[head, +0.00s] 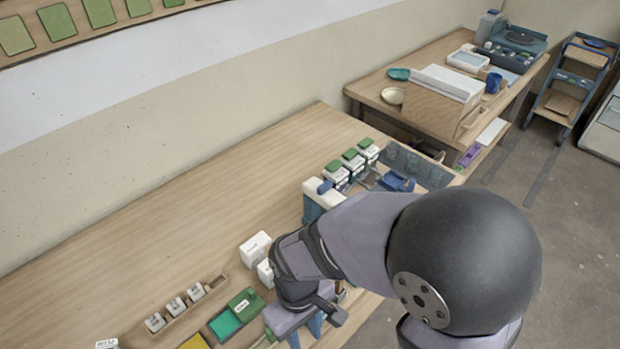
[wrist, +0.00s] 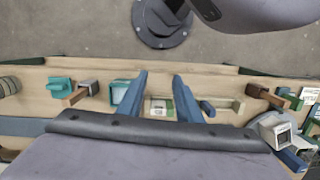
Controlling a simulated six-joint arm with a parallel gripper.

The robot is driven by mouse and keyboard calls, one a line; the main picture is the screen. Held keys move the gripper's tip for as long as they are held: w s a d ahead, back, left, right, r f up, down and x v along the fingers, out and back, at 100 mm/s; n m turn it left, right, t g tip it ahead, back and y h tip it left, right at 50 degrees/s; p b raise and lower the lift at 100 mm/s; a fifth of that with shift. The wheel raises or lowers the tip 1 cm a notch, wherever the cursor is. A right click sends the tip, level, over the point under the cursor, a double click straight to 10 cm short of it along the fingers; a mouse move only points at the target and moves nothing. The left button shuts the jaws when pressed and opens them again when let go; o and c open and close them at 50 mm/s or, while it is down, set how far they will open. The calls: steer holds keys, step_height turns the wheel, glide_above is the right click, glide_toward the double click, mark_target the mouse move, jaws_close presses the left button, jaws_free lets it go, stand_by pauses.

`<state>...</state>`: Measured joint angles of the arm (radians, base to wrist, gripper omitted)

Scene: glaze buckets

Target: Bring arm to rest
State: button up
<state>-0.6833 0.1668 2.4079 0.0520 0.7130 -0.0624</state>
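My arm reaches across the right half of the head view, with my gripper (head: 304,334) low over the front of the wooden table (head: 130,235). In the wrist view, my gripper (wrist: 159,86) shows two blue fingers standing apart with a clear gap. Nothing is clamped between them; a small green and white item (wrist: 160,107) shows below, through the gap. My arm and gripper hide part of the table's front edge in the head view.
White blocks (head: 255,248) stand just left of my arm. A green-lined tray (head: 226,322) and a wooden rack (head: 178,306) of small pots lie left of my gripper. Several green-lidded containers (head: 352,160) stand behind my arm. The table's back left is clear.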

steer(key=w+d+r+m, duration=0.2)
steer(key=d+m, duration=0.2)
steer(key=d, duration=0.4)
steer(key=w+d+r+m+t, duration=0.1)
steer(key=d+m, duration=0.3)
steer(key=d, duration=0.4)
steer(key=shift+w+r+t+y, duration=0.3)
steer(key=shift+w+r+y, duration=0.1)
steer(key=shift+w+r, duration=0.15)
steer(key=shift+c, duration=0.6)
